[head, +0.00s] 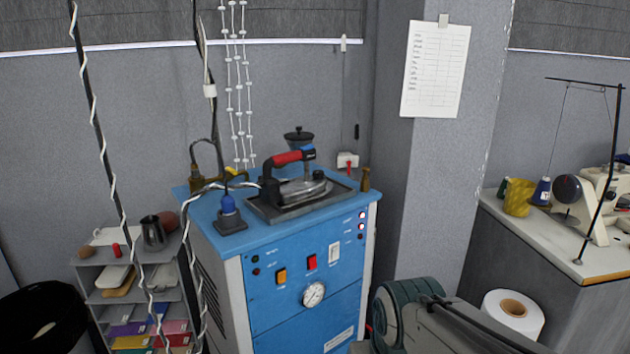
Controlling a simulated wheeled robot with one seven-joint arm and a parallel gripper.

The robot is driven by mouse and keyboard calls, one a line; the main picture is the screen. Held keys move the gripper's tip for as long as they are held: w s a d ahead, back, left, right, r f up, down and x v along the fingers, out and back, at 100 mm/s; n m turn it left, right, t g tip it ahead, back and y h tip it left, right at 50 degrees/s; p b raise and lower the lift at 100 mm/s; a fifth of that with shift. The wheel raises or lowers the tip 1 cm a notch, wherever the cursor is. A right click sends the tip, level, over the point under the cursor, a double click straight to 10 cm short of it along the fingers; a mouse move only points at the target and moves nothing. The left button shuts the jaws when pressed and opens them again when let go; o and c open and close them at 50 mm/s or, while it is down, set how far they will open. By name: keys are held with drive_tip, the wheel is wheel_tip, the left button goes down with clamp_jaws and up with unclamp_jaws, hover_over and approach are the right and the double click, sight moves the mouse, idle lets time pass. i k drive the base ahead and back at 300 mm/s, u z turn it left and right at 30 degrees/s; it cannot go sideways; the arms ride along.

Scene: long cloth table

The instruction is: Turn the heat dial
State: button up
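A blue steam station (290,270) stands in the middle of the head view. A round white-faced dial or gauge (314,293) sits low on its front panel. An iron (303,189) with a black and red handle rests in a dark tray (265,210) on top. A small blue part (308,149) shows at the handle's right end. I cannot tell which of these is the heat dial. My gripper is not in view.
An orange switch (281,277), a red switch (311,262) and a white switch (334,252) are on the panel. A shelf unit (85,272) and black bin (40,315) stand left. A sewing table (540,237) stands right. Cords hang at left.

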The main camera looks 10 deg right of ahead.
sight(317, 173)
drive_tip(key=z, duration=0.7)
drive_tip(key=i, duration=1.45)
drive_tip(key=u, duration=0.75)
